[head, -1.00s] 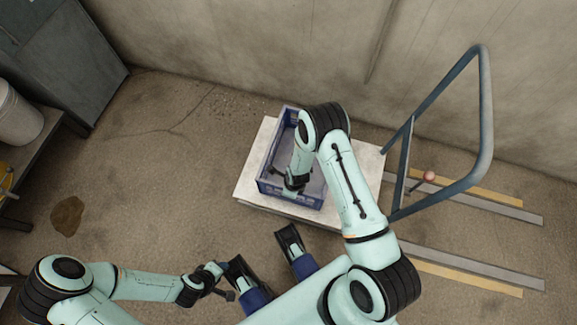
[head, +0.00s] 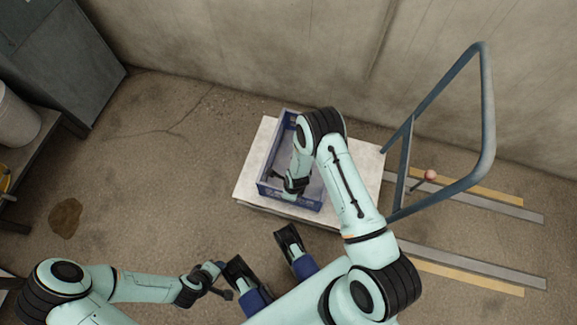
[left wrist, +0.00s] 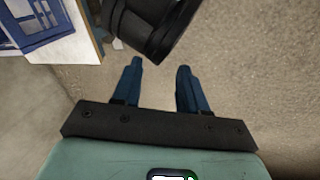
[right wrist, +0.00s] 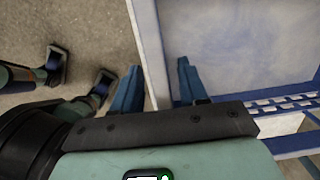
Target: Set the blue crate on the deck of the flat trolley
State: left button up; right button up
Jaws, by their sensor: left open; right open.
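The blue crate (head: 276,197) sits on the pale deck (head: 248,170) of the flat trolley, toward its left half, and looks flat and empty. My right arm crosses above it and hides part of its inside. In the right wrist view, my right gripper (right wrist: 158,68) is open, with its fingers on either side of the crate's wall (right wrist: 150,45). My left gripper (head: 222,280) is low in the head view, in front of the trolley. In the left wrist view it (left wrist: 159,66) is open and empty over bare floor, apart from the crate (left wrist: 40,25).
The trolley's bent blue handle (head: 487,120) rises at the right. Yellow and grey floor strips (head: 470,258) run out to the right. A shelf (head: 45,150) and a grey cabinet (head: 65,60) stand at the left. The wall is close behind; floor left of the trolley is clear.

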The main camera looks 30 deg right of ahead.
jog(key=r+p, duration=0.1)
jog(key=r, duration=0.2)
jog(key=s+r+p, duration=0.1)
jog(key=r, duration=0.3)
jog(key=d+r+p, duration=0.1)
jog(key=r, duration=0.3)
jog(key=shift+s+r, duration=0.15)
jog(key=shift+r, duration=0.05)
jog(key=shift+s+r, duration=0.15)
jog(key=shift+r, duration=0.05)
pick_arm(q)
jog(key=s+d+r+g, duration=0.1)
jog(key=s+d+r, duration=0.1)
jog(key=s+r, duration=0.2)
jog(key=shift+s+d+g+h, duration=0.25)
jog(key=shift+s+g+h, duration=0.15)
jog(key=shift+s, duration=0.25)
pick_arm(e)
jog(key=s+a+n+y, duration=0.1)
jog(key=s+a+n, duration=0.3)
jog(key=s+n, duration=0.4)
jog(key=s+a+n+g+y, duration=0.1)
jog(key=s+a+n, duration=0.3)
jog(key=n, duration=1.1)
jog(key=s, duration=0.3)
jog(key=shift+s+r+n, duration=0.3)
jog(key=shift+s, duration=0.1)
